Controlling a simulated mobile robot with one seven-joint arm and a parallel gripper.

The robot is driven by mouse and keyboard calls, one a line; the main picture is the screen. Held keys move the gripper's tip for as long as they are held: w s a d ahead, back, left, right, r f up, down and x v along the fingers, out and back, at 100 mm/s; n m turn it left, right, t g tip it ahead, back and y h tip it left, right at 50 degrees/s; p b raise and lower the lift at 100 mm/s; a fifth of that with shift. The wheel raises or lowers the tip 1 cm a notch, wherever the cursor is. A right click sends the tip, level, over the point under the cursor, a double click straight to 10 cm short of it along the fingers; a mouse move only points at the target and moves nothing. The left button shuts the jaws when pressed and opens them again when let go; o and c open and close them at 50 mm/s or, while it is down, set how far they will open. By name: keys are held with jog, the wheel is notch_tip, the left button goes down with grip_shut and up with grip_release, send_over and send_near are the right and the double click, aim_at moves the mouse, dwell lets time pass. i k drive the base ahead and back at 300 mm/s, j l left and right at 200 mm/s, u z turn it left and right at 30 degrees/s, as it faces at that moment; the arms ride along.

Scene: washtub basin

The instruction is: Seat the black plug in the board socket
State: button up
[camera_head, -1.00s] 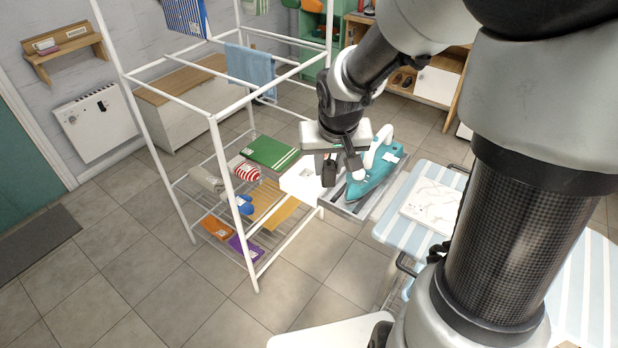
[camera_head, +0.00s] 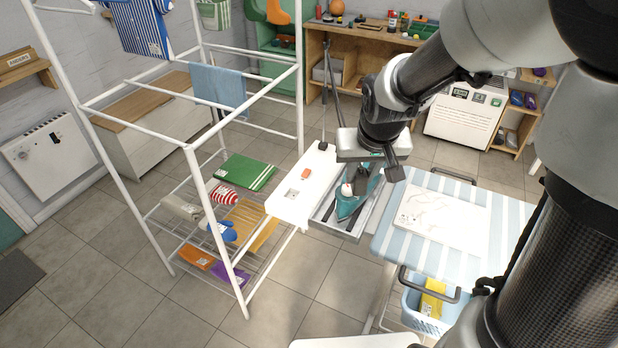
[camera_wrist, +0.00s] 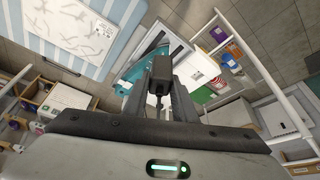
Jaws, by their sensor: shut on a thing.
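My gripper (camera_wrist: 160,92) is shut on the black plug (camera_wrist: 161,70), which sits between the fingertips in the wrist view, its cord running back toward the palm. In the head view my gripper (camera_head: 376,178) is above the iron tray, right of the white board (camera_head: 275,210). The plug cannot be made out clearly there. A socket outlet (camera_head: 292,193) shows on the board, with a small red-orange piece (camera_head: 306,174) behind it. The plug is apart from the outlet. In the wrist view the white board (camera_wrist: 196,70) is just right of the plug.
A teal iron (camera_head: 349,206) rests in a grey tray (camera_head: 330,226) beside the board. A white drying rack (camera_head: 190,150) stands left. A striped ironing board (camera_head: 400,250) is right. A dark upright piece (camera_head: 322,146) stands at the board's far end.

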aim_at(292, 198)
jog(key=i+j+z, duration=0.2)
jog(key=j, duration=0.15)
jog(key=j+z, duration=0.4)
jog(key=j, duration=1.45)
